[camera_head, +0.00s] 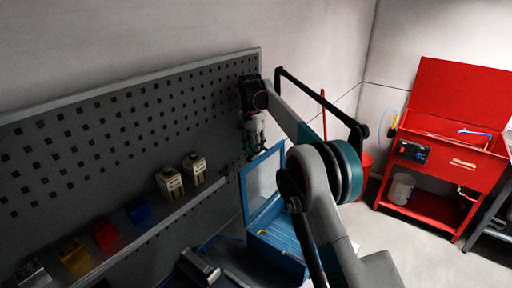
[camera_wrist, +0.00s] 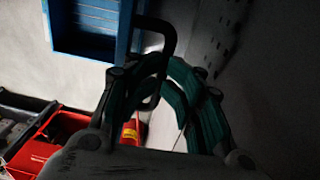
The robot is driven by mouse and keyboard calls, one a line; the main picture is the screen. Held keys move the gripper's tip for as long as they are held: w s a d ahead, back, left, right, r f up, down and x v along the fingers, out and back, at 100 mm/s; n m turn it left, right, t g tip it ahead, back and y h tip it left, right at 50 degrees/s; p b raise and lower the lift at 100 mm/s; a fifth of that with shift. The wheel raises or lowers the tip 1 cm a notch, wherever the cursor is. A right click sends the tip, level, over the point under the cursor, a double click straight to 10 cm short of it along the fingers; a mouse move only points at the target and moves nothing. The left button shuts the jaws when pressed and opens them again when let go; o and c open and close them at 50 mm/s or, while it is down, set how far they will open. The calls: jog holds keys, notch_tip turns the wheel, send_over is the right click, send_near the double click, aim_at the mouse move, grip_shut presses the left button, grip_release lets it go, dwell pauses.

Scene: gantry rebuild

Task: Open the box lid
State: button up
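The blue box (camera_head: 277,253) stands beside the pegboard, in front of my arm. Its blue-framed lid (camera_head: 263,183) with a pale panel stands raised, near upright. My gripper (camera_head: 252,152) is by the lid's upper left edge. In the wrist view, the lid's blue frame (camera_wrist: 124,28) is at the top. A dark looped handle (camera_wrist: 171,38) comes off it and reaches between the teal fingers of my gripper (camera_wrist: 166,66). The fingertips lie close to the handle; whether they clamp it cannot be told. My arm hides part of the box.
A grey pegboard (camera_head: 130,120) runs close to my gripper. Its shelf (camera_head: 150,232) holds two bottles (camera_head: 182,176) and small coloured bins (camera_head: 104,234). A red cabinet (camera_head: 440,150) stands at the right, with open floor before it.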

jog(key=shift+w+a+f, duration=0.2)
jog(key=shift+a+f, duration=0.3)
jog(key=shift+f, duration=0.3)
jog(key=shift+d, duration=0.15)
jog(key=shift+s+d+r, duration=0.15)
jog(key=shift+s+d, duration=0.05)
jog(key=shift+d, duration=0.3)
jog(key=s+d+f+b, duration=0.1)
jog(key=s+d+b, duration=0.2)
jog(key=s+d, duration=0.3)
jog(key=s+d+f+b, duration=0.1)
jog(key=s+d+b, duration=0.25)
jog(key=d, duration=0.45)
jog(key=s+d+f+b, duration=0.4)
jog(key=s+d+f, duration=0.2)
jog(key=d+f, duration=0.3)
jog(key=shift+d, duration=0.15)
